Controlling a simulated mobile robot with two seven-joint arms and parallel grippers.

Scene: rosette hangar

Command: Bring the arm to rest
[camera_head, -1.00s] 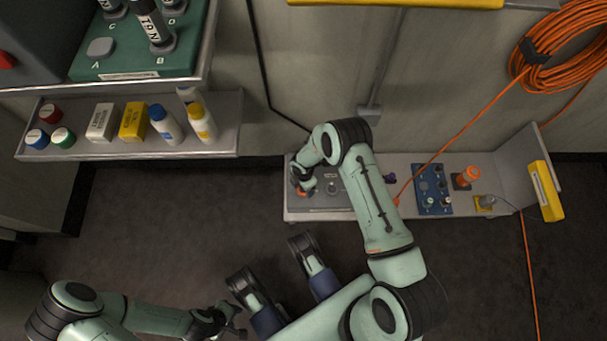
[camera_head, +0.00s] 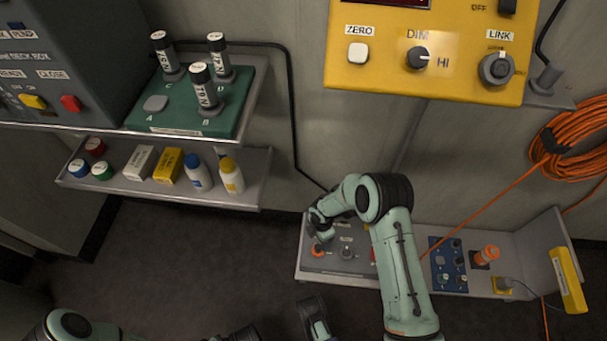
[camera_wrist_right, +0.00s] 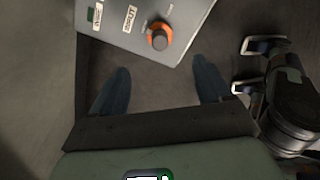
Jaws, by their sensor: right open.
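My right arm (camera_head: 400,265) reaches from the bottom of the head view and bends left over the grey control panel on the low shelf. Its wrist (camera_head: 320,222) is above the panel's left end, and its fingertips are hard to make out there. In the right wrist view my right gripper (camera_wrist_right: 162,88) is open, with only floor between its two blue fingers. The grey panel (camera_wrist_right: 120,25) with an orange-ringed knob (camera_wrist_right: 159,37) is ahead of the fingers, apart from them. My left gripper is out of view; only part of my left arm (camera_head: 68,325) shows.
The low shelf also carries a blue switch panel (camera_head: 447,262) and an orange knob (camera_head: 487,254). A yellow box (camera_head: 440,75) hangs on the wall. A side shelf (camera_head: 220,196) holds bottles and small boxes below a green tray (camera_head: 185,122). An orange cable (camera_head: 490,205) runs down behind my arm.

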